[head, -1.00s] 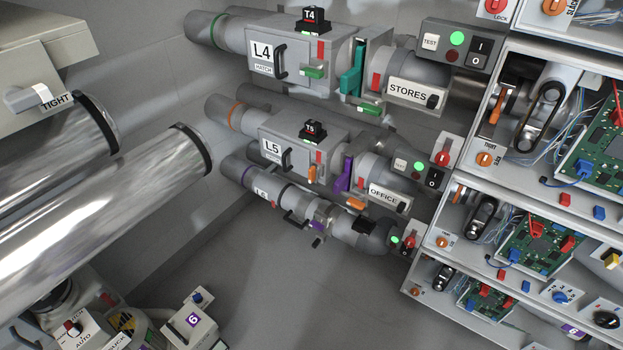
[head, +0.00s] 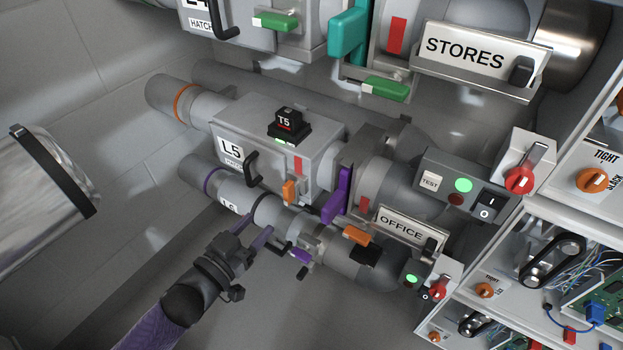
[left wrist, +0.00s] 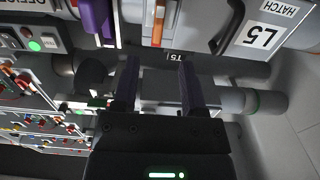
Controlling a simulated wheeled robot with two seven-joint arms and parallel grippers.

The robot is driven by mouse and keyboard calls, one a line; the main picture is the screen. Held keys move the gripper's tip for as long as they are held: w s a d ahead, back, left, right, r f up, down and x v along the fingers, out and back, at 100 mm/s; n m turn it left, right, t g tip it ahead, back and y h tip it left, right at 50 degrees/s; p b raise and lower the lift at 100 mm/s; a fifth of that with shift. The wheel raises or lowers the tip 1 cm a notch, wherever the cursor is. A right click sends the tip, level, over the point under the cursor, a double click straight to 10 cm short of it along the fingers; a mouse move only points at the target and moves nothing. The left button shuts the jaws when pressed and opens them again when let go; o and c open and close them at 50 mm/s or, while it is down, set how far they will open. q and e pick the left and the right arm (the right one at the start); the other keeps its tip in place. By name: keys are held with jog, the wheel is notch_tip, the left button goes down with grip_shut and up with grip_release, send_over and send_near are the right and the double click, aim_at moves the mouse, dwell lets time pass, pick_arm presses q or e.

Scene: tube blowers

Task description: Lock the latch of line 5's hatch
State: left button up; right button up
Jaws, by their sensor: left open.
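Line 5's hatch is the grey box (head: 240,125) with the L5 label (head: 232,152), a black handle (head: 252,167) and a red strip on its front. Its orange latch (head: 289,191) stands roughly upright below the red strip. In the left wrist view the latch (left wrist: 158,22) is at the top, with the upside-down L5 label (left wrist: 268,36) to its right. My left gripper (head: 254,231) is open and empty, below the hatch and apart from the latch in the head view. Its two dark fingers (left wrist: 158,75) are well apart in the wrist view. My right gripper is not in view.
A purple lever (head: 337,196) stands right of the hatch. The L6 pipe (head: 212,182) runs just below line 5. A switch box (head: 462,187) is to the right. Open floor lies below.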

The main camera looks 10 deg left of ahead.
aim_at(285, 196)
pick_arm(q)
jog(key=b+x, duration=0.4)
jog(key=x, duration=0.4)
jog(key=shift+w+d+r, duration=0.15)
jog(key=shift+w+d, duration=0.1)
jog(key=shift+w, duration=0.1)
jog(key=shift+w+r, duration=0.1)
jog(key=shift+w, duration=0.1)
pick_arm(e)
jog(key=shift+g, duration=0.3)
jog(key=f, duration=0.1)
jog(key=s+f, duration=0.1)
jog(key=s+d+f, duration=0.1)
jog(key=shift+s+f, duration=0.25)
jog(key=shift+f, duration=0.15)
pick_arm(q)
jog(key=shift+c, duration=0.2)
grip_shut()
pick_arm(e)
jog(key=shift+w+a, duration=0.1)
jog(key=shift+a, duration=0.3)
